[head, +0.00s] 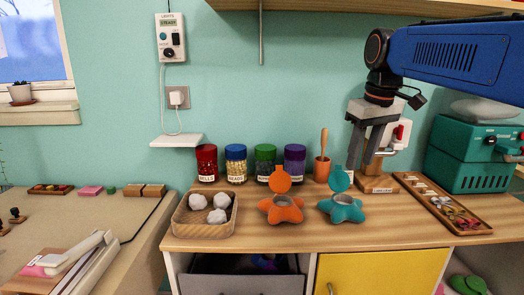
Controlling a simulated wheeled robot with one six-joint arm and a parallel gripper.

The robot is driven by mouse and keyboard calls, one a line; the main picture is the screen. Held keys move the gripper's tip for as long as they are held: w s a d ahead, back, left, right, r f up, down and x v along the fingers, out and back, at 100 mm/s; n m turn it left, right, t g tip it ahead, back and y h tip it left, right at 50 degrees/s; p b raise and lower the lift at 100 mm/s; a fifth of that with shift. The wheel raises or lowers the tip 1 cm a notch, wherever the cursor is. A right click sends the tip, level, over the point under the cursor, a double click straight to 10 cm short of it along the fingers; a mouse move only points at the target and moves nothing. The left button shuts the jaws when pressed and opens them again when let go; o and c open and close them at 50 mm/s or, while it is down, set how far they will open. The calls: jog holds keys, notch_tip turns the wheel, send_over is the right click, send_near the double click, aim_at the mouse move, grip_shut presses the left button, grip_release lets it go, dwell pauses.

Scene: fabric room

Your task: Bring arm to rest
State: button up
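My gripper (360,164) hangs from the blue arm at the right of the head view, pointing down above the wooden counter (290,234). Its two grey fingers stand apart with a gap between them, and I see nothing held. The fingertips are just behind and above the teal star-shaped pot (343,211) with its lid up, in front of a white device on a wooden base (377,185). Whether the fingers touch anything there I cannot tell. The arm reaches in from the right edge.
An orange star-shaped pot (281,211), a tray of white lumps (233,222) and several lidded jars (236,166) stand left of my gripper. A wooden cup (321,170) is close by. At right are a long tray (440,208) and a green machine (470,160). A shelf (360,5) hangs above.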

jog(key=s+d+f+m+t, duration=0.1)
jog(key=s+d+f+m, duration=0.1)
jog(key=s+f, duration=0.9)
jog(key=s+d+f+m+t, duration=0.1)
jog(key=s+d+f+m, duration=0.1)
jog(key=s+f, duration=1)
jog(key=shift+f+m+t+h, duration=0.3)
jog(key=shift+f+m, duration=0.1)
jog(key=shift+f, duration=0.1)
jog(key=shift+c, duration=0.5)
